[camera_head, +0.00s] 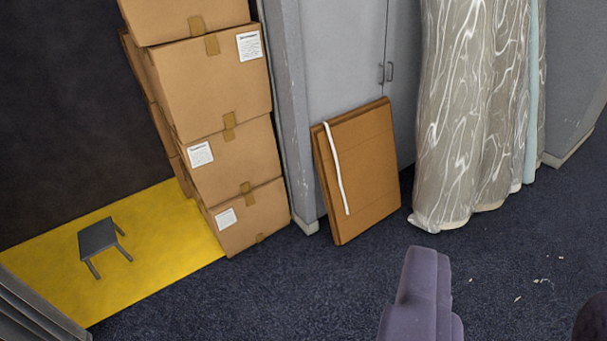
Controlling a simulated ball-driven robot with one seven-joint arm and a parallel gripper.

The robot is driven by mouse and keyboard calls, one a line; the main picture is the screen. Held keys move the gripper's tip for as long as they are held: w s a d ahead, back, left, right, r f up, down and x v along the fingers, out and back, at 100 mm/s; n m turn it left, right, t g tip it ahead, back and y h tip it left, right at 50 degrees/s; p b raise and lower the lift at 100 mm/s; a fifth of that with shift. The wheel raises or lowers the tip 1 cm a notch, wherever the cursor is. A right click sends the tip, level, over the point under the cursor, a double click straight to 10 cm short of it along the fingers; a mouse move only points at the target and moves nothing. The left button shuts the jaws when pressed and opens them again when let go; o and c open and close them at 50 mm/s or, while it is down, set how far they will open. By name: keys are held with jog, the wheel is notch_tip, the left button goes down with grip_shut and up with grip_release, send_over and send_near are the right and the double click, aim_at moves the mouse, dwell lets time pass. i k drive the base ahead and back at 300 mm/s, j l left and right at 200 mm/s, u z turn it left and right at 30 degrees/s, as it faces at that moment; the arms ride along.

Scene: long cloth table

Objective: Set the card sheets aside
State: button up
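The card sheets (365,172) are a flat brown stack leaning, tilted, against a grey cabinet, with the lower edge on the dark carpet. A thin white strip (336,168) runs down the left part of their front. A purple-grey part of my gripper (424,295) shows at the bottom edge, low and to the right of the sheets in the picture and apart from them. Its fingertips cannot be made out clearly, so I cannot tell whether it is open. Nothing held shows.
Brown taped boxes (238,150) are stacked left of the sheets. A yellow floor area (165,240) bears a dark stool-like shape (99,240). The grey cabinet (345,60) stands behind. A pale patterned curtain (460,110) hangs at right. Small scraps (541,281) lie on otherwise clear carpet (260,300).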

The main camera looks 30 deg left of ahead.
aim_at(354, 150)
jog(key=u, duration=0.3)
jog(key=i, duration=0.7)
jog(key=i+u, duration=0.15)
jog(key=i, duration=1.3)
jog(key=i+l+u, duration=0.15)
jog(key=i, duration=0.55)
jog(key=i+l, duration=0.15)
jog(key=i, duration=0.55)
jog(key=u, duration=0.05)
